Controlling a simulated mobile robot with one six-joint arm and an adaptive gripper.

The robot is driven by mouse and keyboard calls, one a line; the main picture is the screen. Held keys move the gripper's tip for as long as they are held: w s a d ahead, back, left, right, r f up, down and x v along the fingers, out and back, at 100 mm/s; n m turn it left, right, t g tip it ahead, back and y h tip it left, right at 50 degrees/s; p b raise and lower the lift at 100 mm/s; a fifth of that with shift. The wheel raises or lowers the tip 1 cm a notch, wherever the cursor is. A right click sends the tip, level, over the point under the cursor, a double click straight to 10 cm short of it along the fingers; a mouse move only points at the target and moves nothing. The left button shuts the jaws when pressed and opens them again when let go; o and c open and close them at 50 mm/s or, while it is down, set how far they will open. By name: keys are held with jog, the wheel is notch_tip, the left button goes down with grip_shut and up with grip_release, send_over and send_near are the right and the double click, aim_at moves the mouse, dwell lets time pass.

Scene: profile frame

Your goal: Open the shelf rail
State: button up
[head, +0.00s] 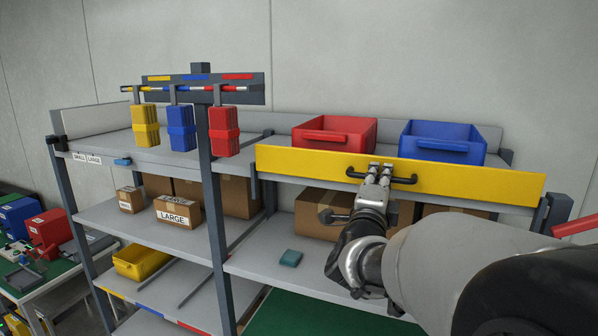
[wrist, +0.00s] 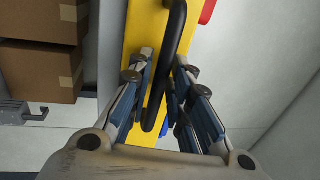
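The shelf rail (head: 470,182) is a long yellow board across the front of the top right shelf, standing upright. A black bar handle (head: 402,180) is fixed to its front face. My gripper (head: 380,168) is at the handle's middle. In the wrist view the yellow rail (wrist: 138,35) lies behind the handle (wrist: 174,42). The two fingers of my gripper (wrist: 163,64) are apart on either side of the handle, with a visible gap on the left. Contact on the right side cannot be told.
A red bin (head: 335,134) and a blue bin (head: 442,142) stand behind the rail. Cardboard boxes (head: 318,213) and a small teal block (head: 291,258) are on the shelf below. A grey post (head: 212,190) stands left of the rail.

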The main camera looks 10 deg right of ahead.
jog(key=shift+c, duration=0.5)
grip_shut()
jog(key=shift+w, duration=0.1)
